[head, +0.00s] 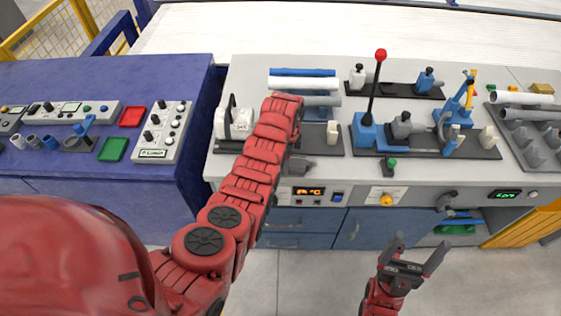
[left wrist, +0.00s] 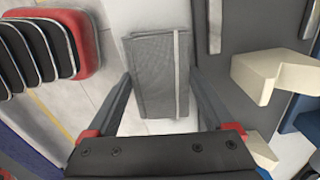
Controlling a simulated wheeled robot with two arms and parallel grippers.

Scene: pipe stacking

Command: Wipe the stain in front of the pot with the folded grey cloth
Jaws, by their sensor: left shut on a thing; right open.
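A grey folded cloth-like piece with a woven look and a pale stripe (left wrist: 155,98) lies between the fingers of my left gripper (left wrist: 160,76) in the left wrist view. The fingertips are shut against its two sides. In the head view my left arm hides most of that gripper; a grey piece (head: 299,165) shows at the bench's front part beside the arm's end. My right gripper (head: 421,243) is open and empty, low in front of the bench. I cannot make out a pot or a stain in either view.
The grey workbench (head: 345,182) carries a red-knobbed lever fixture (head: 367,128), a small cream block (head: 333,132), pipes (head: 303,84) and a white device (head: 234,124). A blue table (head: 60,165) with control panels stands at left. Floor is clear around my right gripper.

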